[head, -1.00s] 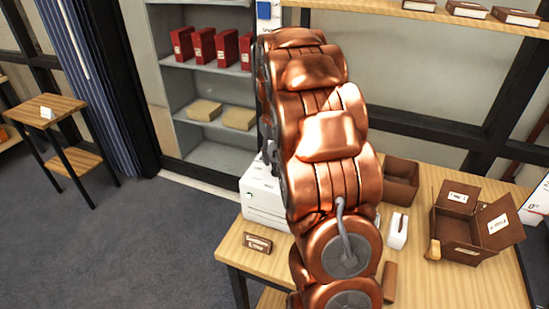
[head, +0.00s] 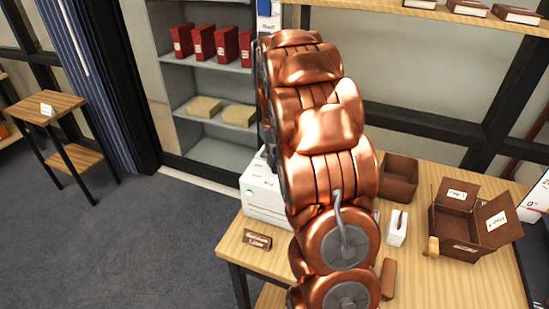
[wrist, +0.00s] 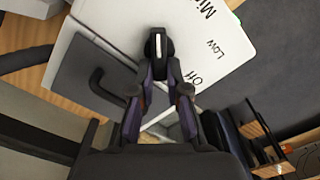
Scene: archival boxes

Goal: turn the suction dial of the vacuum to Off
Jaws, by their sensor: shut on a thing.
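The vacuum (head: 265,197) is a white box at the left end of the wooden table, partly hidden behind my arm. In the wrist view its white top (wrist: 105,38) carries the labels Off, Low and, cut by the frame edge, one that looks like Mid. The suction dial (wrist: 157,46) is a dark knob with a white mark, left of the labels. My gripper (wrist: 160,70) is shut on the dial. I cannot tell surely which label the mark points at. In the head view my arm hides the gripper and dial.
To the right on the table are an open brown box (head: 460,222), a brown tray (head: 398,180) and a white holder (head: 397,228). Grey shelves (head: 215,152) with red boxes stand behind.

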